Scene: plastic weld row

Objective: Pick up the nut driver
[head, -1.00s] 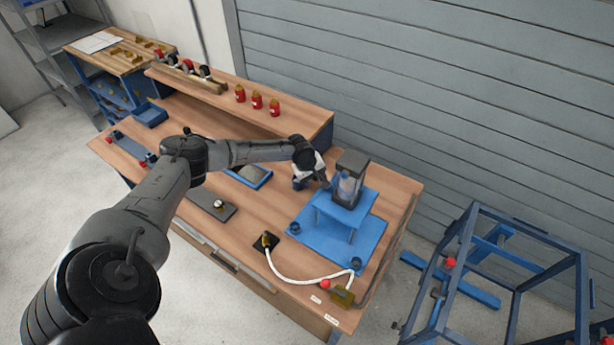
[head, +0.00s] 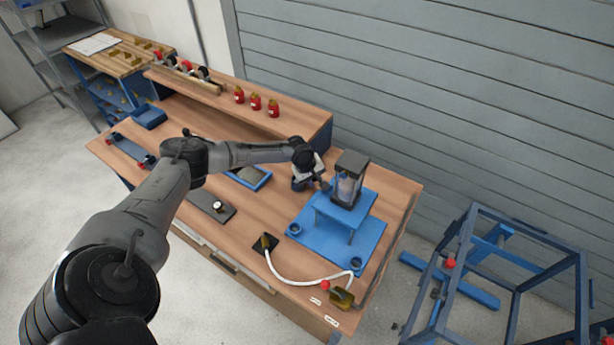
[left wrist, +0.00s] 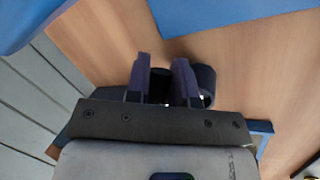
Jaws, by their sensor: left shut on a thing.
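My left gripper (head: 322,184) is low over the bench, just left of the blue stand. In the left wrist view its two fingers (left wrist: 164,78) are close together, with a dark piece (left wrist: 161,88) between them. I take this piece to be the nut driver; most of it is hidden by the fingers and the gripper body. A dark round part (left wrist: 205,83) shows beside the right finger; I cannot tell if it belongs to the same thing. My right gripper is not in view.
A white hose (head: 305,280) curves along the front of the wooden bench (head: 185,245). Red bottles (head: 256,102) stand on the raised shelf. A blue tray (head: 250,178) lies left of the gripper.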

